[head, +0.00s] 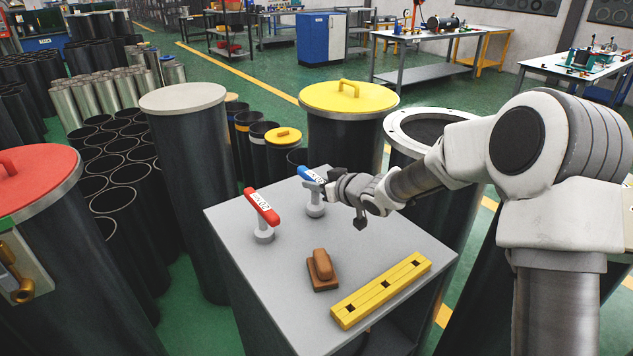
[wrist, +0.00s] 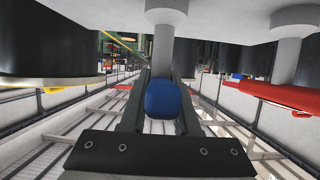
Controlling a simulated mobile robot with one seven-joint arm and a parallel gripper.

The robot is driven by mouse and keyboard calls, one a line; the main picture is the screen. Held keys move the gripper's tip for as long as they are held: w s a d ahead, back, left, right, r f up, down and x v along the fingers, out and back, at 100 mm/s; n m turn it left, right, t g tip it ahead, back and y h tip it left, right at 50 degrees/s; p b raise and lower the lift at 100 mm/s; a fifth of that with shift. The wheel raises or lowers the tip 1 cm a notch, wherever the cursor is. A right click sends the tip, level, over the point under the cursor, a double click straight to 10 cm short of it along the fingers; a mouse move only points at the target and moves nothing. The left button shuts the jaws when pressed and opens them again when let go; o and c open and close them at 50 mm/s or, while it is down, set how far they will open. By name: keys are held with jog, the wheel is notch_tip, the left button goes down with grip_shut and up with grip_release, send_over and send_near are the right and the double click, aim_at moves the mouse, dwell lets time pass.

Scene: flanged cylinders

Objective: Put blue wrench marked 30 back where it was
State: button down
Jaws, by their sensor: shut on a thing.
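The blue wrench (head: 309,175), with a white label whose marking is too small to read, is at a grey stand (head: 315,208) near the back corner of the grey table. My gripper (head: 330,187) reaches it from the right and is shut on its near end. In the wrist view the rounded blue wrench end (wrist: 162,99) sits between the two dark fingers of my gripper (wrist: 160,82), with a grey post directly behind it. I cannot tell whether the wrench rests on the stand or is just above it.
A red wrench (head: 262,206) lies on a second grey stand (head: 264,236) to the left. A brown block with a handle (head: 321,270) and a yellow slotted bar (head: 381,290) lie on the table (head: 260,290). Tall dark cylinders, one with a yellow lid (head: 349,97), surround it.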

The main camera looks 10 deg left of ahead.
jog(key=shift+f, duration=0.3)
jog(key=c, duration=0.6)
grip_release()
jog(key=shift+c, duration=0.2)
jog(key=p+v, duration=0.1)
jog(key=v, duration=1.6)
jog(key=shift+s+d+p, duration=0.2)
jog(key=shift+s+p, duration=0.05)
jog(key=shift+p, duration=0.1)
